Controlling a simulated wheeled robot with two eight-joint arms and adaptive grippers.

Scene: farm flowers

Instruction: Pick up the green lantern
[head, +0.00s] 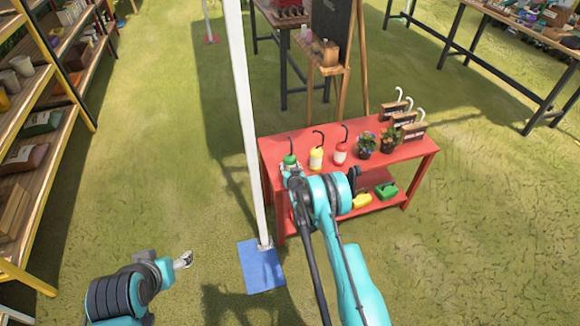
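The green lantern (289,160) with a dark hook handle stands upright at the left end of the red table's top. A yellow one (316,158) and a red one (340,153) stand in a row to its right. My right gripper (290,171) is at the green lantern, covering its lower part. My arm hides the fingers, so I cannot tell whether they are shut on it or only beside it. My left gripper (184,260) is low at the left, over the grass, away from the table; its fingers are too small to judge.
The red table (405,158) also holds potted flowers (390,138) and wooden holders with white hooks (408,132). A yellow can (361,201) and a green can (386,191) sit on its lower shelf. A white pole (247,120) stands just left of the table. Shelves (40,150) line the left.

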